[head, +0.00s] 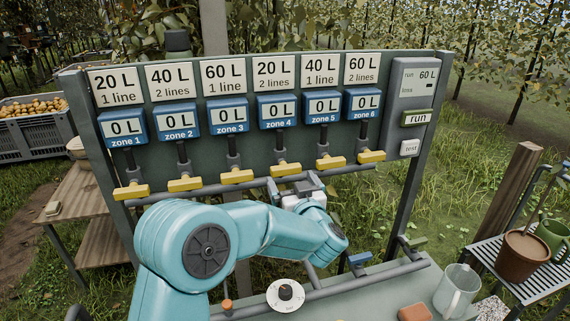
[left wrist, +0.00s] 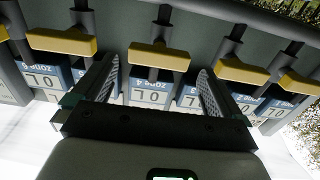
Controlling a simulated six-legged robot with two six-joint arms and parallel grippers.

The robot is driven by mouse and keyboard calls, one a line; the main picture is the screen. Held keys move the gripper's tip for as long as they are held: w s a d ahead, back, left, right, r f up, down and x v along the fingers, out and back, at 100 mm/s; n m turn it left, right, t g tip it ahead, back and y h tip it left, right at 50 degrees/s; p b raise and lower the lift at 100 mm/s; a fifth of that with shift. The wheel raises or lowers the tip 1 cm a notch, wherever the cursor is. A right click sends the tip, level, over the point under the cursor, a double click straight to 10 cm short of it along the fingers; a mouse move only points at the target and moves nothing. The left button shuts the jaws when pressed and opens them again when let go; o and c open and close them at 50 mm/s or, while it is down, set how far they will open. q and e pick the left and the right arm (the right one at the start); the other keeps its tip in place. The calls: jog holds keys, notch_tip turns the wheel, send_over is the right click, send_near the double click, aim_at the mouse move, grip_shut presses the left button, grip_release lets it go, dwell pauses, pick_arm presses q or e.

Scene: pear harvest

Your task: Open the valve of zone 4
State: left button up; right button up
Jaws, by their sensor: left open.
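The zone 4 valve has a yellow bar handle (head: 285,170) set crosswise below its dark stem. My left gripper (head: 296,182) is just below and right of this handle in the head view. In the left wrist view the picture is upside down. My left gripper (left wrist: 158,72) is open and empty there, with a yellow handle (left wrist: 160,55) ahead between its fingers. My right gripper is not in view.
Neighbouring yellow handles, zone 3 (head: 236,176) and zone 5 (head: 330,162), sit crosswise close on either side. A grey pipe (head: 225,189) runs below the handles. A panel with a run button (head: 417,119) stands at right. A white dial (head: 286,295) and a clear jug (head: 456,291) are in front.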

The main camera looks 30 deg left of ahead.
aim_at(287, 171)
pick_arm(q)
jog(key=p+x, duration=0.1)
jog(key=x, duration=0.3)
jog(key=shift+w+a+r, duration=0.15)
jog(key=shift+w+r, duration=0.05)
jog(key=shift+w, duration=0.05)
jog(key=shift+f+x, duration=0.2)
jog(key=shift+x, duration=0.65)
jog(key=shift+s, duration=0.1)
